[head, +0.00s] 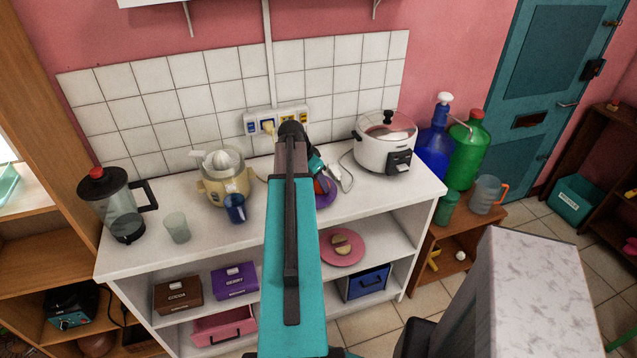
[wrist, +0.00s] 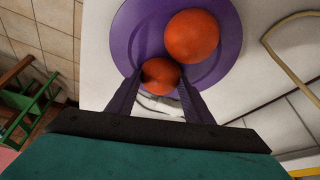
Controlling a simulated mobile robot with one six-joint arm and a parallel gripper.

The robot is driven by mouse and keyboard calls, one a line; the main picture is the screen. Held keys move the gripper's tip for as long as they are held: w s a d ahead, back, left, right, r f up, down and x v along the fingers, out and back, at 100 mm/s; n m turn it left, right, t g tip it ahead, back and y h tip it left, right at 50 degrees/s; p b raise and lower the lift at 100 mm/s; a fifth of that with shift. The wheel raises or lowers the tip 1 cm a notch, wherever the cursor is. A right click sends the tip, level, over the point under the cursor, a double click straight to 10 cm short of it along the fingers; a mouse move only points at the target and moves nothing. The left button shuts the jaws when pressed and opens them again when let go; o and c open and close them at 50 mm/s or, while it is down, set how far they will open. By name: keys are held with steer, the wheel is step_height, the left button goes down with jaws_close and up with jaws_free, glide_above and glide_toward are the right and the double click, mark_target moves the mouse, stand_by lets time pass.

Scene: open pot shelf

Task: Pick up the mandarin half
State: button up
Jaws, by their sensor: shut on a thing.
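The mandarin half (wrist: 160,76) is a small orange rounded piece at the near edge of a purple plate (wrist: 128,42) in the wrist view. My gripper (wrist: 159,82) is shut on it, with one dark finger on each side. Its cut face cannot be made out. A second orange rounded piece (wrist: 192,36) lies on the plate just beyond it, very close. In the head view the purple plate (head: 327,198) is on the white counter, mostly hidden behind my arm. Whether the held piece is clear of the plate cannot be told.
A yellow juicer (head: 226,183), a blue mug (head: 235,208) and a pale cup (head: 177,228) stand left on the counter (head: 150,262). A rice cooker (head: 384,146) stands right of the plate. A pink plate (head: 357,255) with pieces of food is on the shelf below.

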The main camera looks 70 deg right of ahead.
mark_target(317, 184)
steer(key=shift+r, duration=0.15)
steer(key=shift+r+b, duration=0.75)
steer(key=shift+r, duration=0.6)
steer(key=shift+a+r, duration=0.15)
steer(key=shift+a, duration=0.1)
steer(key=a+b, duration=0.1)
steer(key=a, duration=0.3)
steer(key=w+a+b, duration=0.1)
steer(key=a+b, duration=0.1)
steer(key=a, duration=0.3)
steer(key=w+a+r+b, duration=0.1)
steer(key=a, duration=0.3)
steer(key=shift+w+a+b, duration=0.15)
steer(key=shift+a+b, duration=0.15)
steer(key=shift+b, duration=0.1)
steer(key=shift+w+a+r+b, duration=0.15)
steer(key=shift+a+r+b, duration=0.15)
steer(key=shift+a+b, duration=0.4)
steer(key=shift+c, duration=0.2)
steer(key=shift+a, duration=0.15)
